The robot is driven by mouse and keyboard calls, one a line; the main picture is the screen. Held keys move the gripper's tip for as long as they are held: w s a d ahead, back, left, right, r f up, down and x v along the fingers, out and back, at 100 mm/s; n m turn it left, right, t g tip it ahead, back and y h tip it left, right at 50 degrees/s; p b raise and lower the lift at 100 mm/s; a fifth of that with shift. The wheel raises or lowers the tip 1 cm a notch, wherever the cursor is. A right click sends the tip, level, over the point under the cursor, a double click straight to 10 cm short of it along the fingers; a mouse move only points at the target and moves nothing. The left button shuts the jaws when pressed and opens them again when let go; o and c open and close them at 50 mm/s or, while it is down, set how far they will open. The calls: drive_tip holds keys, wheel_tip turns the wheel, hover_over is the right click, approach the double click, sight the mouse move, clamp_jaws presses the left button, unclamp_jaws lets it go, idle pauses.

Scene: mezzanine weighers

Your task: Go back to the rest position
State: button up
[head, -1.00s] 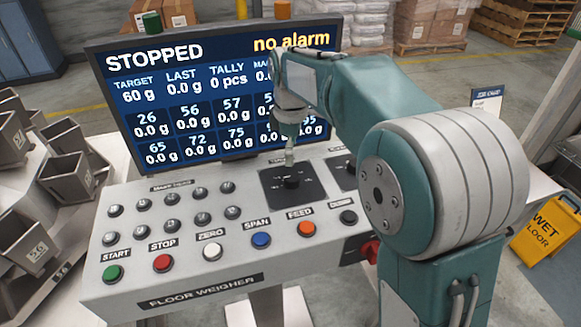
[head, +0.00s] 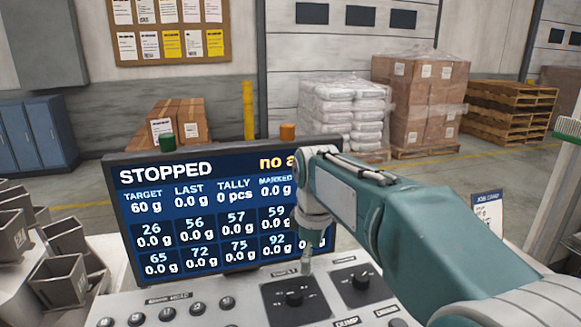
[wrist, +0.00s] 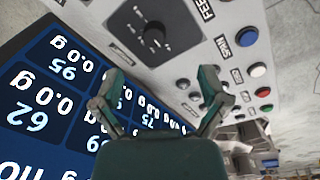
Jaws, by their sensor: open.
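My gripper (wrist: 157,98) is open and empty in the wrist view, with its two fingers spread apart over the screen and the panel edge. In the head view my gripper (head: 308,262) hangs small and partly hidden above the control panel, near the left black dial (head: 294,299). The control panel (head: 232,290) has knobs and buttons. The screen (head: 205,215) behind it reads "STOPPED", with a target of 60 g and a tally of 0 pcs. My arm covers the screen's right side. In the wrist view a dial (wrist: 154,34) lies beyond the fingers.
Metal weigh buckets (head: 62,280) stand left of the panel. A job card (head: 487,215) stands at the right. Wrapped pallets (head: 420,100), cartons (head: 180,120) and blue lockers (head: 38,135) are farther back, with open floor between.

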drive_tip(key=s+d+f+m+t, duration=0.2)
drive_tip(key=s+d+m, duration=0.3)
drive_tip(key=s, duration=0.6)
drive_tip(key=s+d+f+m+t, duration=0.2)
drive_tip(key=s+d+m, duration=0.4)
drive_tip(key=s+m, duration=0.3)
drive_tip(key=shift+s+d+t, duration=0.2)
drive_tip(key=shift+s+t, duration=0.2)
drive_tip(key=shift+s, duration=0.75)
